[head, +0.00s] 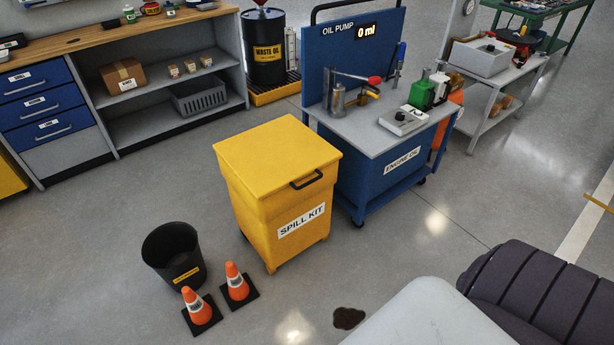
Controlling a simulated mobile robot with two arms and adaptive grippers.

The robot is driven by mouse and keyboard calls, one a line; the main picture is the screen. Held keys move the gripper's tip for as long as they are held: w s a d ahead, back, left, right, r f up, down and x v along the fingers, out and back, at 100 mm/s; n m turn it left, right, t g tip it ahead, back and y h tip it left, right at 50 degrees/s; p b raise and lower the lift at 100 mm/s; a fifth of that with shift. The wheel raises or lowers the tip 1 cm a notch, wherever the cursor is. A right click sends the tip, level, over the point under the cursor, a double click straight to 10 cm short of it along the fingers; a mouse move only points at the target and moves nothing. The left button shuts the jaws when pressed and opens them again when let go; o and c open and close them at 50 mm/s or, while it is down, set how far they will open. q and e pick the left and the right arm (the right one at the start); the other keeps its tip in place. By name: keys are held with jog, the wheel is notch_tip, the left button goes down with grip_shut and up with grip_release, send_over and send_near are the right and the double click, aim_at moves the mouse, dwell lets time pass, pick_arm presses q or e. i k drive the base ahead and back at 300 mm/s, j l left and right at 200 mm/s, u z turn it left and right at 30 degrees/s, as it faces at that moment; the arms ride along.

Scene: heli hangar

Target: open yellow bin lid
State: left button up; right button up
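The yellow bin (265,207), labelled "SPILL KIT", stands upright on the floor near the middle of the head view. Its flat yellow lid (272,155) is closed. A black handle (306,180) sits at the lid's front right edge, above the label. Neither of my grippers shows in this view.
A black waste bucket (174,254) and two orange cones (197,306) stand left of the bin. The blue oil pump cart (368,190) stands close on its right. A dark spill (348,318) lies on the floor in front. A dark ribbed object (545,285) fills the lower right.

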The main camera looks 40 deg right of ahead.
aim_at(269, 159)
jog(key=i+l+z, duration=0.1)
jog(key=z, duration=0.75)
